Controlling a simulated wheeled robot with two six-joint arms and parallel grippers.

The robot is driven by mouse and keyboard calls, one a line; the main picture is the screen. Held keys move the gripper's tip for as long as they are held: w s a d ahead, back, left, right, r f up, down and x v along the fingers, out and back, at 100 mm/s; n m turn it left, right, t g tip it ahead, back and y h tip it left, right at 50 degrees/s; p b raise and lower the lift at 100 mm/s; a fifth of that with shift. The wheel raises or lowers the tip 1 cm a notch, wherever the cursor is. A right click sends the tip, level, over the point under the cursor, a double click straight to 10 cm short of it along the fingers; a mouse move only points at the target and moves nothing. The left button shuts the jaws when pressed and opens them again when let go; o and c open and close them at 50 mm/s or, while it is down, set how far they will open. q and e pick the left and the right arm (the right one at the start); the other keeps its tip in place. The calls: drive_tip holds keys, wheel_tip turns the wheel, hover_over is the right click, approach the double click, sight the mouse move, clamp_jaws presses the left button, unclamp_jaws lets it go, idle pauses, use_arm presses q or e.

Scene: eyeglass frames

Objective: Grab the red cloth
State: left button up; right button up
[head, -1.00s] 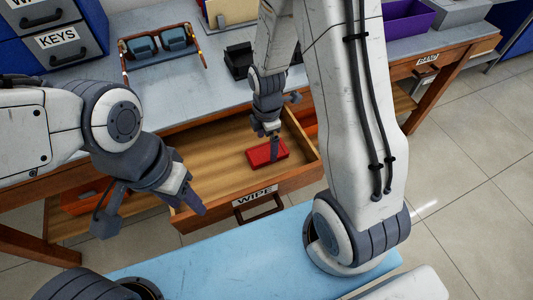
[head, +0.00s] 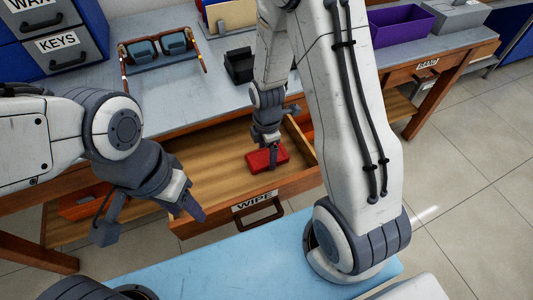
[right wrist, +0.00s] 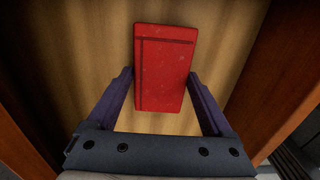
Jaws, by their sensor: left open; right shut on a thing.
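The red cloth (head: 259,160), a flat folded rectangle, is inside the open drawer marked WIPE (head: 222,216). My right gripper (head: 271,162) reaches down into the drawer at the cloth. In the right wrist view its two fingers stand on either side of the near part of the cloth (right wrist: 165,55), shut on it. From these views I cannot tell whether the cloth is clear of the drawer floor. My left gripper (head: 150,222) is open and empty, in front of the drawer's left side.
A KEYS drawer unit (head: 62,48) stands at back left and a purple bin (head: 400,25) at back right.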

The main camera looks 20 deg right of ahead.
sight(267, 155)
wheel_tip(267, 155, up, 4)
drive_tip(key=shift+f+p, duration=0.1)
drive_tip(key=shift+p, duration=0.45)
drive_tip(key=s+d+r+p, duration=0.1)
drive_tip(key=s+d+r, duration=0.5)
drive_tip(key=d, duration=0.3)
drive_tip(key=shift+s+d+r+p, duration=0.3)
drive_tip(key=shift+d+r+p, duration=0.05)
drive_tip(key=shift+r, duration=0.2)
